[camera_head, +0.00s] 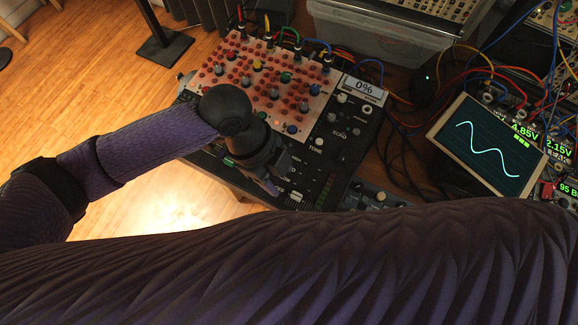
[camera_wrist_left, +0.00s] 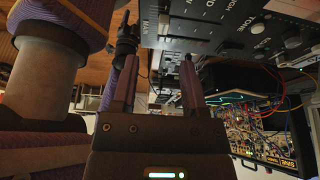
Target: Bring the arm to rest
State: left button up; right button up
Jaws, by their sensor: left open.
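My left gripper (camera_head: 272,186) hangs over the front part of a black control panel (camera_head: 335,150), at the end of my purple-sleeved left arm. In the left wrist view the two fingers of this gripper (camera_wrist_left: 158,62) stand apart with nothing between them. The panel (camera_wrist_left: 215,45) shows beyond the fingers there; I cannot tell whether they touch it. A large purple-sleeved part of my own body fills the bottom of the head view. My right gripper does not show.
A copper-coloured board (camera_head: 232,72) with many knobs and cables lies behind my left gripper. A small 0% display (camera_head: 364,88) is beside it. A tilted wave screen (camera_head: 488,145) and cabled modules stand at the right. A clear bin (camera_head: 375,40) is at the back.

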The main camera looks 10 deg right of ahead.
pick_arm(q)
jog(key=shift+v, duration=1.05)
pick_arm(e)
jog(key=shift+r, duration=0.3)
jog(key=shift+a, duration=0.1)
